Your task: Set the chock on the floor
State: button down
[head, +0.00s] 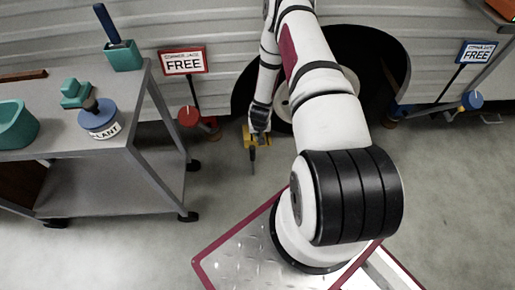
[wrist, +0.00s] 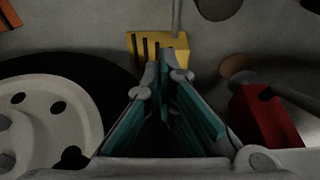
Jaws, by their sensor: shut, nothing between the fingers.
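The yellow chock (head: 249,141) is low by the camper's wheel in the head view, with a dark rod-like part sticking out toward me. In the wrist view the chock (wrist: 177,41) lies just beyond my fingertips, with dark slots on its side and a grey rod rising from it. It appears to rest on the floor (head: 235,205). My gripper (wrist: 166,62) is shut and empty, its tips overlapping the chock's near edge in the picture. I cannot tell whether they touch. In the head view my gripper (head: 261,136) is small and partly covers the chock.
The camper's wheel (wrist: 45,115) is left of my gripper in the wrist view, and a red jack part (wrist: 265,118) is to its right. A grey cart (head: 120,185) stands at the left, with a red FREE sign (head: 183,61) beside it. Floor between cart and my base is clear.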

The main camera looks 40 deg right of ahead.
jog(key=b+x, duration=0.8)
jog(key=x, duration=1.1)
jog(key=shift+s+d+f+b, duration=0.1)
jog(key=shift+b, duration=0.3)
jog(key=shift+d+f, duration=0.1)
jog(key=shift+f, duration=0.15)
jog(key=shift+r, duration=0.1)
